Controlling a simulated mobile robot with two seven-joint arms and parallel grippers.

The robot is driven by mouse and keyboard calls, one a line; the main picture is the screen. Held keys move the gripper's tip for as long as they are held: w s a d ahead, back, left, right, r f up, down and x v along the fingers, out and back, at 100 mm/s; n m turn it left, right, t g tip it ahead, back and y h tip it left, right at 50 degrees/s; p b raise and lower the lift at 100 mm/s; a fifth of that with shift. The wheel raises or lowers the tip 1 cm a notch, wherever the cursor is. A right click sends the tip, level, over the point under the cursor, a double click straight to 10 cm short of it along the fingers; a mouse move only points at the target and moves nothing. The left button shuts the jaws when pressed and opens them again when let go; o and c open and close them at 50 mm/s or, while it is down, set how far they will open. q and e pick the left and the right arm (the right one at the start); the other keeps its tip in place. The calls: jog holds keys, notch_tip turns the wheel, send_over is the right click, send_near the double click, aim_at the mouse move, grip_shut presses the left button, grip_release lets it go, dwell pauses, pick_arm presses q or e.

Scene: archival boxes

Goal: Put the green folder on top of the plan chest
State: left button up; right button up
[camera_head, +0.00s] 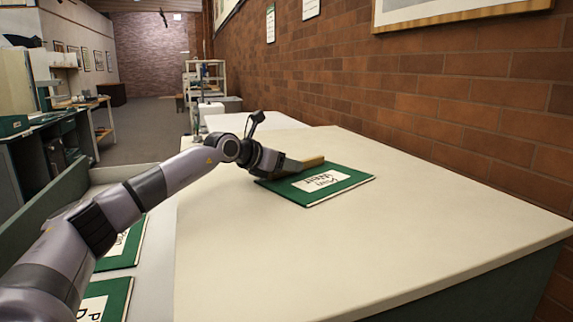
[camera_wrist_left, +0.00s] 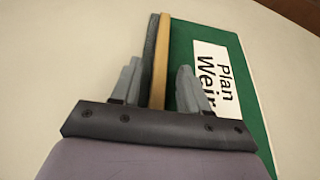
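The green folder (camera_head: 350,180) lies flat on the pale top of the plan chest (camera_head: 290,240). Its white label reads "Plan Weir" in the left wrist view (camera_wrist_left: 258,85). A tan wooden strip with a dark side (camera_wrist_left: 160,60) stands along the folder's edge; I cannot tell for sure that it is joined on. My left gripper (camera_head: 285,168) is at that edge. In the left wrist view its fingers (camera_wrist_left: 158,75) stand apart on either side of the strip, with visible gaps. The right finger is over the folder. My right gripper is not in view.
More green folders (camera_head: 122,250) (camera_head: 112,297) lie on a lower pale surface left of the chest, partly behind my left arm. A brick wall (camera_head: 450,100) runs along the right. The near part of the chest top is clear.

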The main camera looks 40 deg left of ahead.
pick_arm(q)
jog(key=shift+s, duration=0.1)
jog(key=b+v, duration=0.1)
jog(key=v, duration=0.9)
jog(key=shift+a, duration=0.1)
jog(key=shift+v, duration=0.95)
jog(key=shift+r, duration=0.1)
